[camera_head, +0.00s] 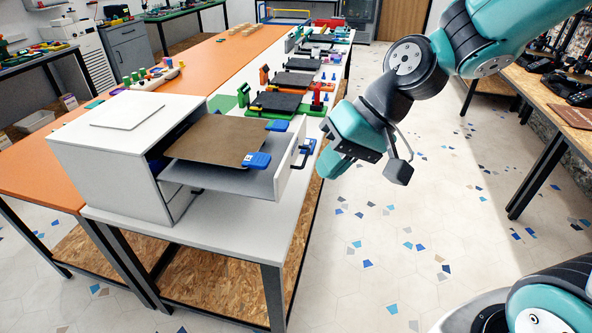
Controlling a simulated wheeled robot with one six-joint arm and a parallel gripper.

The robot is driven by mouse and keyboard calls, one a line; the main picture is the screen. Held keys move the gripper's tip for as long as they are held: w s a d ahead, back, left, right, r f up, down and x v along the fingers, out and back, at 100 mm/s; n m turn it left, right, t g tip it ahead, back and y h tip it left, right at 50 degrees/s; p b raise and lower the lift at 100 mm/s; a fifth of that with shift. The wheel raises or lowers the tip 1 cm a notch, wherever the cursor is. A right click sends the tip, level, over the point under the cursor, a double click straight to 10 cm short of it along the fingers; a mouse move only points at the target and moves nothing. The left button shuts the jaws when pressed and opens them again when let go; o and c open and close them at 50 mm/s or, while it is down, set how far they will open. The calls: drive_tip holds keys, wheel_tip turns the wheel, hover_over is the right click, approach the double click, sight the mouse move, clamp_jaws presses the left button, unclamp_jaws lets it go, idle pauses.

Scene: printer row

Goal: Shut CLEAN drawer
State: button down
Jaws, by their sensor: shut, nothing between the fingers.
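A white cabinet (100,150) stands on the near end of the table, with a drawer (230,180) pulled out to the right. The drawer holds a flat brown plate (215,140) with blue pieces (257,160) at its edge. A dark handle (296,157) is on the drawer's front panel, with a small blue part beside it. I cannot read any word on the drawer. My gripper (332,168) is shut and empty, just right of the drawer front, with a visible gap to the handle. Its fingertips are hard to make out.
Several small printers with dark beds (275,102) stand in a row behind the cabinet on the white strip of the table. An orange tabletop (180,75) lies to their left. The speckled floor (400,230) to the right is clear. Another bench (550,105) stands at the far right.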

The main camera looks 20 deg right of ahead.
drive_tip(key=w+d+f+m+t+y, duration=0.2)
drive_tip(key=w+d+f+m+t, duration=0.1)
drive_tip(key=w+d+f+m, duration=0.65)
drive_tip(key=n+p, duration=0.2)
drive_tip(key=p, duration=0.3)
approach(285, 178)
drive_tip(key=x, duration=0.6)
drive_tip(key=shift+d+f, duration=0.15)
drive_tip(key=shift+f, duration=0.2)
drive_tip(key=shift+w+a+f, duration=0.1)
drive_tip(key=shift+w+a, duration=0.15)
drive_tip(key=shift+a, duration=0.05)
drive_tip(key=shift+a, duration=0.1)
